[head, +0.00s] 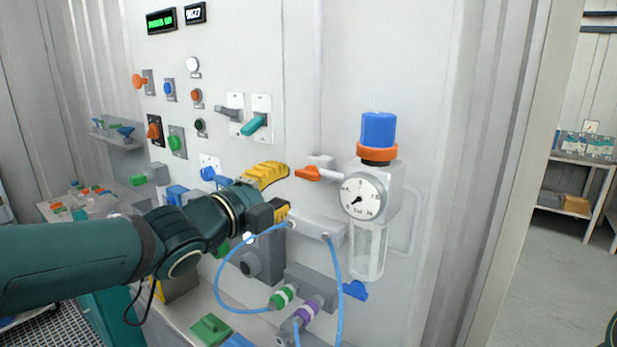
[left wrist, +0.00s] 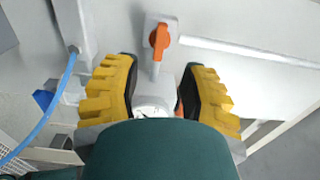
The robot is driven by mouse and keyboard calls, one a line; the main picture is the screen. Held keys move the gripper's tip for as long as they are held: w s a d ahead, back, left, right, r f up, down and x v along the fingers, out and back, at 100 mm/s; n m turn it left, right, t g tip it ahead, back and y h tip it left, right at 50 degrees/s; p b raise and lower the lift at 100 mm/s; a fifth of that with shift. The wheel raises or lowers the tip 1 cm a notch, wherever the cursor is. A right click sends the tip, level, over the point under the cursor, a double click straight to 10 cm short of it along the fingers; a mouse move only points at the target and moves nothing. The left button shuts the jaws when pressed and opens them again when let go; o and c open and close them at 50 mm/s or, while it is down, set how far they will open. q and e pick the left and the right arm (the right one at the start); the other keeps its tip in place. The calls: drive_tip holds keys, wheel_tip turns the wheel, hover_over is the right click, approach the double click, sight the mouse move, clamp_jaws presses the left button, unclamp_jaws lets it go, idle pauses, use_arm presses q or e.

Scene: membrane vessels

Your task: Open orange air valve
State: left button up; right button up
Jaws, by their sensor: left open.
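The orange air valve handle (head: 308,173) sits on a grey fitting on the white panel, just left of the pressure regulator (head: 378,190). It points left in the head view. In the left wrist view the orange handle (left wrist: 159,40) shows just beyond the gap between my fingertips. My left gripper (head: 286,190) has yellow ribbed fingers. It is open, with its fingers spread, and it is close to the valve at its left in the head view. In the left wrist view the open left gripper (left wrist: 160,63) holds nothing that I can see. My right gripper does not show.
The regulator has a blue knob (head: 379,130), an orange ring and a round gauge (head: 362,196). Blue hoses (head: 338,290) loop below my gripper. A teal lever (head: 254,125) and several buttons are up left. A shelf (head: 571,205) stands far right.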

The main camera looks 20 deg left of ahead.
sight(305, 176)
use_arm(q)
drive_tip(key=x, duration=0.8)
drive_tip(key=shift+w+d, duration=0.15)
drive_tip(key=shift+w, duration=0.15)
drive_tip(key=shift+o, duration=0.2)
clamp_jaws()
